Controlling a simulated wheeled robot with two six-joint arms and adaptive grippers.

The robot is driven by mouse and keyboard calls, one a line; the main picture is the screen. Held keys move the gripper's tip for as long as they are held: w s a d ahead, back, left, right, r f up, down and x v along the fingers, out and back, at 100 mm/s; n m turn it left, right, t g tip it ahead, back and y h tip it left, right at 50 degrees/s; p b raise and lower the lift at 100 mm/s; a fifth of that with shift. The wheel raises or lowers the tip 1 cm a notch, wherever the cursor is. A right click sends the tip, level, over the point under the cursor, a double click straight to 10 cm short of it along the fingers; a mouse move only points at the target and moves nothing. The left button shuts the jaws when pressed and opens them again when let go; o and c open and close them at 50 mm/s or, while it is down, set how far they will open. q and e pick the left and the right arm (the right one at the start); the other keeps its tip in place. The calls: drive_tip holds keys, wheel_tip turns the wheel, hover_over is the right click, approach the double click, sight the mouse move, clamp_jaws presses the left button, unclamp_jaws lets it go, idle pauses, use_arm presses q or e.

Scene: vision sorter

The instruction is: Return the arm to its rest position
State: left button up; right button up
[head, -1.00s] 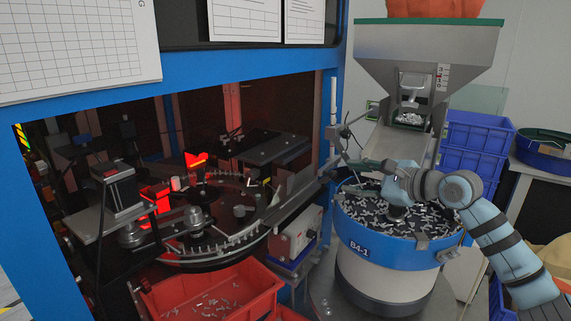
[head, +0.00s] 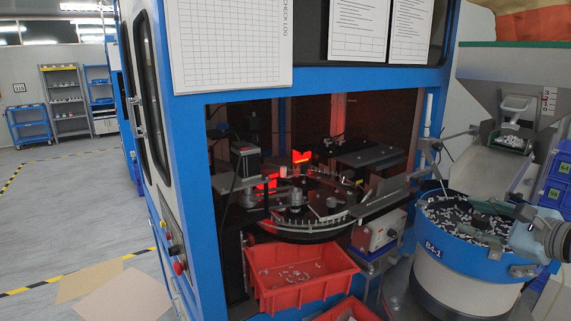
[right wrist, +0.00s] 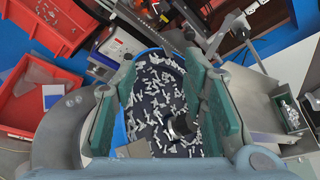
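My right gripper (head: 490,209) is at the right edge of the head view, above the blue-rimmed feeder bowl (head: 460,252) marked B4-1. In the right wrist view, its two green-padded fingers (right wrist: 161,68) are wide apart. Nothing is held between them. The bowl's small pale parts (right wrist: 155,95) show below and between the fingers. Part of my right arm (head: 545,238) runs out of the picture at the right. My left gripper and arm are not in the head view.
A blue-framed machine (head: 320,78) with a dark turntable stands left of the bowl. A red bin (head: 300,297) with parts sits at its front. A grey hopper (head: 520,80) and blue crates (head: 556,182) are behind the bowl. Open floor (head: 60,215) lies at the left.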

drive_tip(key=s+a+m+t+y, duration=0.2)
drive_tip(key=a+m+t+y, duration=0.3)
drive_tip(key=a+m, duration=0.55)
drive_tip(key=s+d+f+m+g+h, duration=0.1)
drive_tip(key=s+d+f+m+h, duration=0.25)
drive_tip(key=f+m+h, duration=0.75)
drive_tip(key=s+d+f+m+g+h, duration=0.2)
drive_tip(key=s+f+m+h, duration=0.3)
drive_tip(key=m, duration=1.1)
drive_tip(key=s+a+f+m+g+y, duration=0.2)
drive_tip(key=s+a+f+m+g, duration=0.15)
drive_tip(key=s+f, duration=0.45)
drive_tip(key=s+a+f+m+g+y, duration=0.25)
drive_tip(key=s+a+f+g, duration=0.2)
drive_tip(key=s+f, duration=0.35)
drive_tip(key=s+a+f+m+g+y, duration=0.1)
drive_tip(key=s+a+f+m+g, duration=0.35)
drive_tip(key=s+f, duration=0.35)
wheel_tip(320, 180, down, 18)
drive_tip(key=d+g, duration=0.2)
drive_tip(key=d, duration=0.1)
drive_tip(key=s+f+b, duration=0.1)
drive_tip(key=s+f, duration=1.2)
drive_tip(key=s, duration=0.2)
drive_tip(key=shift+d+f+g, duration=0.25)
drive_tip(key=shift+f+g, duration=0.05)
drive_tip(key=shift+g, duration=0.05)
